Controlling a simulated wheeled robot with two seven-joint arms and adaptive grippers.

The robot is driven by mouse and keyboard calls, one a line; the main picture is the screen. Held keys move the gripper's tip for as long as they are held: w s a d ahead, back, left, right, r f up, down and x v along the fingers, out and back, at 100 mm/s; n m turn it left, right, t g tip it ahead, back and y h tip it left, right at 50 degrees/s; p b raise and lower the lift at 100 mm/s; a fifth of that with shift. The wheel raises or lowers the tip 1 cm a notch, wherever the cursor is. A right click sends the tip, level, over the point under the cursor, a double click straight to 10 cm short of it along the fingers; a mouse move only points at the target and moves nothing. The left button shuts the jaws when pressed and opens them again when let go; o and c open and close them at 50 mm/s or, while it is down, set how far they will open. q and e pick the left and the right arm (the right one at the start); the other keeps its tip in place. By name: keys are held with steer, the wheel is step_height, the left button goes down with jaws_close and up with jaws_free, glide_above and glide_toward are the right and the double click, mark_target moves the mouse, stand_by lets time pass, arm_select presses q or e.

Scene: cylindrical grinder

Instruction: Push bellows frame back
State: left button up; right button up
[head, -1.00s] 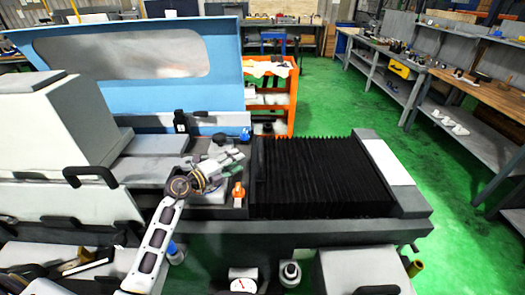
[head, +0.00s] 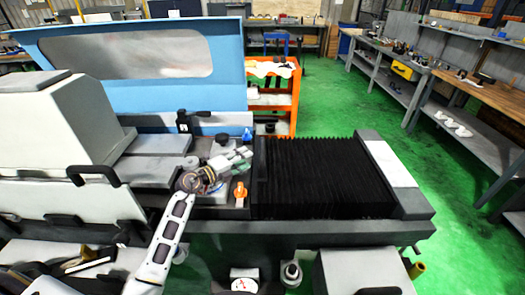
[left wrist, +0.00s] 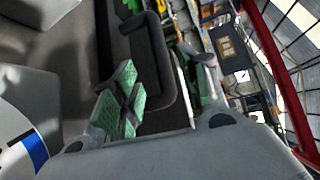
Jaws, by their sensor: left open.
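The black pleated bellows (head: 325,178) lie along the machine bed, spread out. The dark bellows frame (head: 258,180) stands upright at their left end. My left gripper (head: 243,160) is just left of this frame, its fingers pointing right towards it. In the left wrist view, my left gripper (left wrist: 165,88) is open, with green pads on the fingers. A dark rounded plate (left wrist: 146,65) shows beyond and between the fingers; I cannot tell whether they touch it. My right gripper is not in view.
An orange lever (head: 240,195) stands in front of the gripper. A black-handled part (head: 190,122) and a blue knob (head: 247,135) are behind it. A grey end block (head: 395,170) closes the bellows' right end. The white grinder housing (head: 60,120) is at left.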

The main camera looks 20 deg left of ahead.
mark_target(263, 150)
arm_select(q)
steer(key=shift+x, duration=5.4)
jaws_close()
